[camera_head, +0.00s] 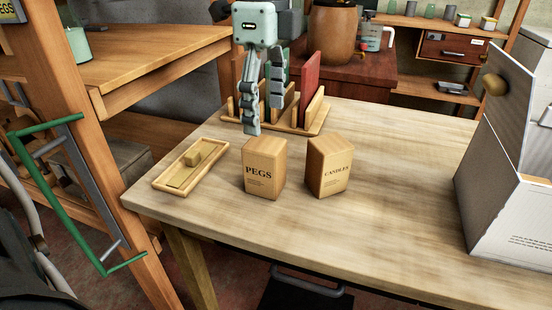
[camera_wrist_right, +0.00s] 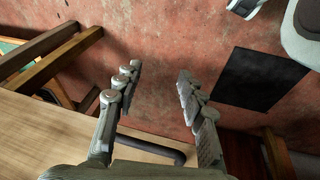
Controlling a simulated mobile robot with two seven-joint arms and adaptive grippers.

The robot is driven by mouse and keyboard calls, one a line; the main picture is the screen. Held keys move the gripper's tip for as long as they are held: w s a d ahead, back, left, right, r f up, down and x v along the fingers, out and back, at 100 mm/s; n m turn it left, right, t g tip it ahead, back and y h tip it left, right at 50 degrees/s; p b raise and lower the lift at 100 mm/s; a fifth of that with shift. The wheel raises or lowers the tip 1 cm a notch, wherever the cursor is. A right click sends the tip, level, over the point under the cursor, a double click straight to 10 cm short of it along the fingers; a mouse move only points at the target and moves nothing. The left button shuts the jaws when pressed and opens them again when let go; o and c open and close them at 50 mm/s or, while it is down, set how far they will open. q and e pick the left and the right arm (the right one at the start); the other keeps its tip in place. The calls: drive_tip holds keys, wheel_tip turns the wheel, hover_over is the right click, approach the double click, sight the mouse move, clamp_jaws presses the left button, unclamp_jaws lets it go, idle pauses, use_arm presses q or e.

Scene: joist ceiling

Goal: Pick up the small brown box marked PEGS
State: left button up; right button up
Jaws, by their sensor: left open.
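The small brown box marked PEGS (camera_head: 264,172) stands upright on the light wooden table, left of a similar box marked CANDLES (camera_head: 328,167). A narrow gap separates the two. My left gripper (camera_head: 264,117) points down with its fingers apart and nothing between them. In the head view its fingertips are just above the top of the PEGS box, in front of the rack; I cannot tell the exact depth between them. My right gripper (camera_wrist_right: 158,76) is open and empty in the right wrist view, over the reddish floor beside the table edge.
A wooden rack (camera_head: 319,120) holding upright panels, one red (camera_head: 309,82), stands behind. A large white box-like thing (camera_head: 495,160) stands at the right. The table front is clear.

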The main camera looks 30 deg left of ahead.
sight(265, 144)
use_arm(q)
drive_tip(key=f, duration=0.5)
drive_tip(key=s+f, duration=0.1)
drive_tip(key=f, duration=0.1)
drive_tip(key=shift+d+f+p, duration=0.2)
drive_tip(key=shift+f+p, duration=0.05)
drive_tip(key=shift+p, duration=0.05)
drive_tip(key=c, duration=1.4)
